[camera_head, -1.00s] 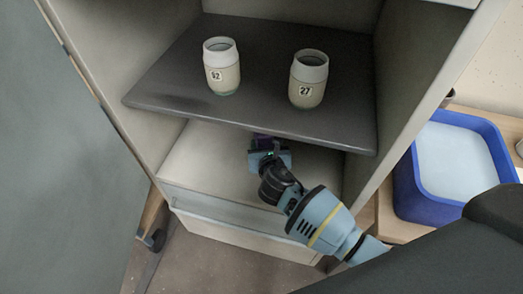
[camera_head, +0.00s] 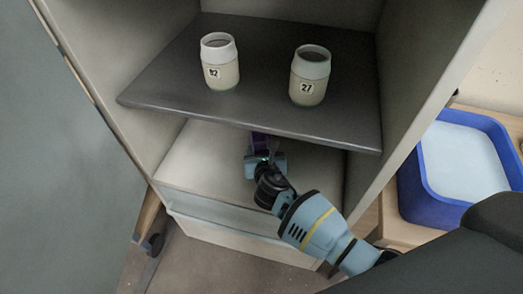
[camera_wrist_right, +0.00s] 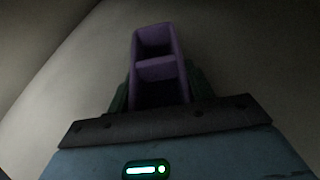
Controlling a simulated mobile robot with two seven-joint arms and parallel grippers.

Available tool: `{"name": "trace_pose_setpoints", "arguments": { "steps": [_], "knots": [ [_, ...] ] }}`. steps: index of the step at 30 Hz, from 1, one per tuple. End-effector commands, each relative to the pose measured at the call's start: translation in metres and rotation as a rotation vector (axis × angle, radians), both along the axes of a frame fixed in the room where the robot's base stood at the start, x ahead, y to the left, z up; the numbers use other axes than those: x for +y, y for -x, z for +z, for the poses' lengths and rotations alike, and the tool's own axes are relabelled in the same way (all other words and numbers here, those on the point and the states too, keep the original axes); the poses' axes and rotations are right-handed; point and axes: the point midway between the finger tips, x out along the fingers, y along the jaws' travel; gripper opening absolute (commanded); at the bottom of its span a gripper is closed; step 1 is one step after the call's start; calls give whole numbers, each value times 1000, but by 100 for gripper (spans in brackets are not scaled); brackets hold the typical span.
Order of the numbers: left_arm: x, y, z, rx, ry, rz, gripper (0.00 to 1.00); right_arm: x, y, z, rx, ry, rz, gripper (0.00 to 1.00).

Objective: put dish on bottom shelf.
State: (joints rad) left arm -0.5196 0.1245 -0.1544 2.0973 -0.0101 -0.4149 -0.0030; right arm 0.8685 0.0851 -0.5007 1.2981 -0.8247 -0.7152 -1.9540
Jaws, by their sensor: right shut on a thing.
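The dish is a small purple, divided rectangular piece (camera_wrist_right: 158,70); in the wrist view it stands out beyond the jaws, between the green fingertips. In the head view a little of the purple dish (camera_head: 259,142) shows just under the dark shelf's front edge. My right gripper (camera_head: 262,160) is shut on the dish and is inside the lower compartment, over the pale bottom shelf (camera_head: 205,160). Whether the dish touches the bottom shelf I cannot tell. The upper shelf hides the far part. My left gripper is not in view.
The dark upper shelf (camera_head: 170,85) is close above my right gripper and holds two pale jars, one labelled 52 (camera_head: 220,72) and one labelled 27 (camera_head: 309,85). A blue tub (camera_head: 430,205) stands right of the cabinet. The bottom shelf is clear to the left.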

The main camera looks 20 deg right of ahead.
Motion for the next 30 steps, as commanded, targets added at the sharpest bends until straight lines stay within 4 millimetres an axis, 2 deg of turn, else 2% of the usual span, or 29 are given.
{"name": "trace_pose_setpoints", "arguments": {
  "steps": [1,2,7,19,23,30],
  "knots": [
    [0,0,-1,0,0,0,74,0,0,-1,-1,1,0,14],
    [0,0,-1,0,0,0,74,0,0,-3,1,0,0,53],
    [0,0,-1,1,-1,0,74,0,0,-2,1,0,0,74],
    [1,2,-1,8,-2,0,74,1,5,4,0,1,0,74],
    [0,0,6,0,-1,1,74,4,21,12,-1,1,1,74],
    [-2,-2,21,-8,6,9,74,13,66,31,-1,1,1,74]
  ]
}}
